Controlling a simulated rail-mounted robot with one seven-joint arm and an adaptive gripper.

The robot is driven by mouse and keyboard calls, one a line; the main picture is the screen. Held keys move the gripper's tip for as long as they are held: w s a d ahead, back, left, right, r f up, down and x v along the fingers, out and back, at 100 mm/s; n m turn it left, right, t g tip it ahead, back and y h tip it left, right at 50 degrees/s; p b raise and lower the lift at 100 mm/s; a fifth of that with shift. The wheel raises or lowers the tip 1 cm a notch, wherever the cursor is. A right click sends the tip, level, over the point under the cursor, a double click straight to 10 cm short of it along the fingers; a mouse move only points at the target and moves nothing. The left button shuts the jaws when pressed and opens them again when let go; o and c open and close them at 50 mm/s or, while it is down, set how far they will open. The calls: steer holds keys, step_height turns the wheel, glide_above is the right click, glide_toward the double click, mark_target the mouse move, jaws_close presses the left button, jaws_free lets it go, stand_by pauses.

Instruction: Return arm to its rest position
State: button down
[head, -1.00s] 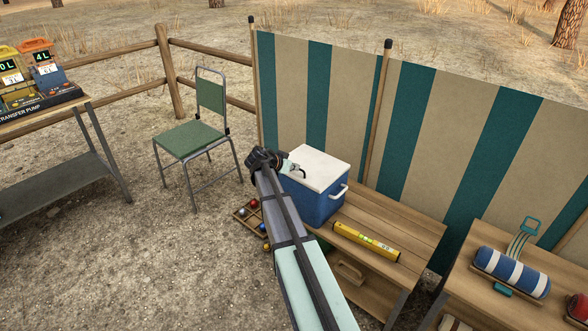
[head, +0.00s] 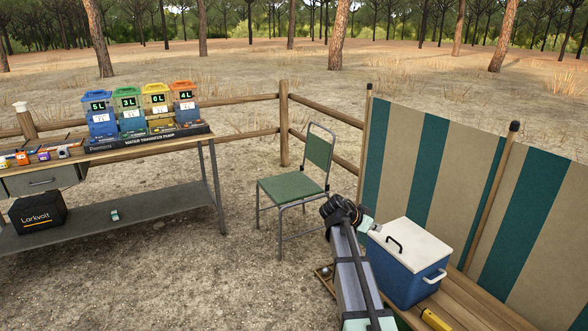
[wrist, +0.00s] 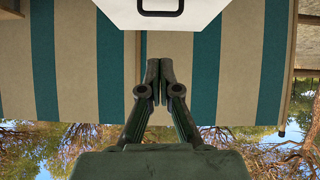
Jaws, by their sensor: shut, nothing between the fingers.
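My gripper (wrist: 160,82) is in the middle of the wrist view, its two dark fingers together with nothing between them. In the head view my arm reaches up from the lower right. Its dark wrist (head: 343,213) is just left of the blue cooler (head: 400,275) with a white lid; the fingertips are hard to make out there. The cooler's white lid and black handle (wrist: 160,12) show at the top of the wrist view, apart from the fingers. The wrist picture looks upside down, with trees and sky at the bottom.
The cooler stands on a wooden bench (head: 470,312) with a yellow tube (head: 434,320). A striped windbreak (head: 430,165) rises behind. A green chair (head: 292,188) stands left of my arm. A table (head: 110,212) with colored water containers is at the left. Open ground lies between.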

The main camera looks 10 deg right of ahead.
steer(key=s+a+f+n+g+y+p, duration=0.1)
steer(key=s+a+f+n+y, duration=0.25)
steer(key=s+a+f, duration=0.5)
steer(key=s+a+f+n+g+y+p, duration=0.1)
steer(key=s+a+f+n+g+y, duration=0.15)
steer(key=s+f+n, duration=0.65)
steer(key=s+a+f+m+y+p, duration=0.15)
steer(key=s+a+f, duration=0.4)
steer(key=f, duration=0.75)
steer(key=s+a+f+n+g+y+p, duration=0.1)
steer(key=s+a+f+g, duration=0.1)
steer(key=s, duration=0.8)
steer(key=s+a+f+n+g+y+p, duration=0.1)
steer(key=s+a+f+g+p, duration=0.1)
steer(key=s, duration=0.9)
steer(key=s+a+f+n+g+y+p, duration=0.1)
steer(key=s+a+f, duration=0.3)
steer(key=s, duration=0.7)
steer(key=shift+a+f+g+p, duration=0.25)
steer(key=shift+a+g+p, duration=0.35)
steer(key=shift+a, duration=0.4)
steer(key=shift+r, duration=0.1)
